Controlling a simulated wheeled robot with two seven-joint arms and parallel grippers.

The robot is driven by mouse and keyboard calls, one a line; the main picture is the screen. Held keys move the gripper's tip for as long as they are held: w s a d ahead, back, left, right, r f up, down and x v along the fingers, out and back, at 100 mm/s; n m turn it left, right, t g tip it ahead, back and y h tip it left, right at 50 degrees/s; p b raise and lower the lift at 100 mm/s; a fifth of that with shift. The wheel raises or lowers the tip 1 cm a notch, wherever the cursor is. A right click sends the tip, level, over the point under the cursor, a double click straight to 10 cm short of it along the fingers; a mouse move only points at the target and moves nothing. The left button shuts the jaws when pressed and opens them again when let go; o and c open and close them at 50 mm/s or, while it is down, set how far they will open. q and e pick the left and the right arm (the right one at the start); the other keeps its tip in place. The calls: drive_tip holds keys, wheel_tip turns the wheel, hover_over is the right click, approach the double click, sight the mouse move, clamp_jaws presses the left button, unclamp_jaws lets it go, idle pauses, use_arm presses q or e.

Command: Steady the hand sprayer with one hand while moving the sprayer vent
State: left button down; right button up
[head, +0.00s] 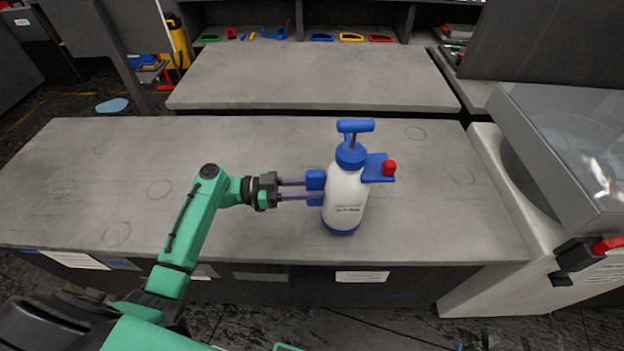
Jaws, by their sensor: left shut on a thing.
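The hand sprayer (346,196) stands upright on the grey workbench, with a white bottle, a blue pump handle on top and a blue base. A blue part with a red knob (389,168) sticks out to the right near its top; I cannot tell for sure whether this is the vent. My left gripper (316,188) reaches in from the left at the bottle's upper side. Its fingers are shut on a blue part at the sprayer's left side. My right gripper is not in view.
The workbench (230,235) is bare around the sprayer, with faint ring marks. A grey machine with a glossy lid (570,150) stands to the right. A second bench (310,80) lies behind, with coloured tools (350,38) along its back.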

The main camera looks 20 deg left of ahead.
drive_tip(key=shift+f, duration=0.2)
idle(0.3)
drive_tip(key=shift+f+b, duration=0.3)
drive_tip(key=shift+b, duration=0.15)
idle(1.0)
